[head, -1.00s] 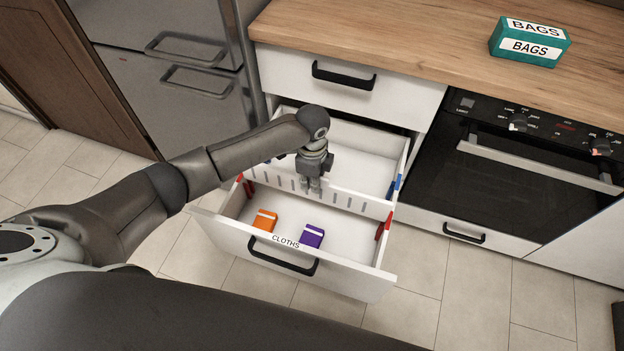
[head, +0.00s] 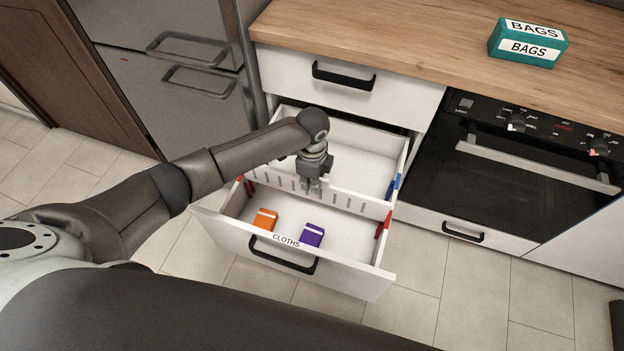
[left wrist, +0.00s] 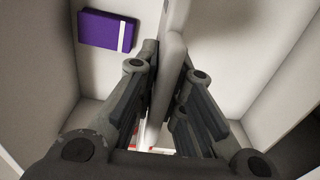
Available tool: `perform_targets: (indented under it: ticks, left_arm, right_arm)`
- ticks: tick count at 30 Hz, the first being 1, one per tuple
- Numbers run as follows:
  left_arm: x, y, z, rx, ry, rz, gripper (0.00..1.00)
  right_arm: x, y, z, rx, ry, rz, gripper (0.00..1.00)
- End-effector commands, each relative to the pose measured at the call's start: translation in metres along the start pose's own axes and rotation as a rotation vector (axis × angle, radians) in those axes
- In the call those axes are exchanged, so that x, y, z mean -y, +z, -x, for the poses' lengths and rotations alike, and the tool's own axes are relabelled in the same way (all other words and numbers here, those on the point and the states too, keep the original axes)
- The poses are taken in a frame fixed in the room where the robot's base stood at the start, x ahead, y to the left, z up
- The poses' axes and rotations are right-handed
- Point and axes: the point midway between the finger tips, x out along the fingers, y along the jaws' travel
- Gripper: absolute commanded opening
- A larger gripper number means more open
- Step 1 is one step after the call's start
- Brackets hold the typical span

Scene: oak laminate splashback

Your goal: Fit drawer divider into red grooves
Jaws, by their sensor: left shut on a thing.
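The drawer divider (head: 343,197) is a thin white panel with a row of grey slots, standing upright across the open drawer. My left gripper (head: 311,187) is shut on its upper edge near the middle. In the left wrist view the divider (left wrist: 176,50) stands between the gripper's fingers (left wrist: 163,95). The right red groove (head: 383,224) is on the drawer's right wall, close by the divider's right end. The left red groove (head: 249,187) is close by its left end. I cannot tell whether either end sits inside its groove. My right gripper is not in view.
An orange box (head: 265,219) and a purple box (head: 311,235) lie in the drawer's front part, behind the CLOTHS front (head: 340,279). A blue groove (head: 392,187) is farther back. The drawer's rear part (head: 358,168) is empty. A teal BAGS box (head: 528,43) stands on the worktop.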

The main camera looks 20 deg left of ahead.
Motion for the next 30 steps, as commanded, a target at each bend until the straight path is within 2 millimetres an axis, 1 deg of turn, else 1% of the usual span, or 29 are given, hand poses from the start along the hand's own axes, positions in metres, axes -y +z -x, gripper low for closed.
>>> perform_targets:
  ticks: [8, 21, 30]
  left_arm:
    - [0.000, 0.000, -0.001, 0.000, -0.001, 0.000, 0.00]
    - [0.000, 0.000, -0.017, 0.000, -0.001, 0.001, 0.00]
    - [0.000, 0.000, -0.018, 0.000, -0.001, 0.000, 0.00]
  right_arm:
    - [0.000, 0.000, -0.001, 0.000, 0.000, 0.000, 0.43]
    - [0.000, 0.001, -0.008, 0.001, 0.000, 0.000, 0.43]
    - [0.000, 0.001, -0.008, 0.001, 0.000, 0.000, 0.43]
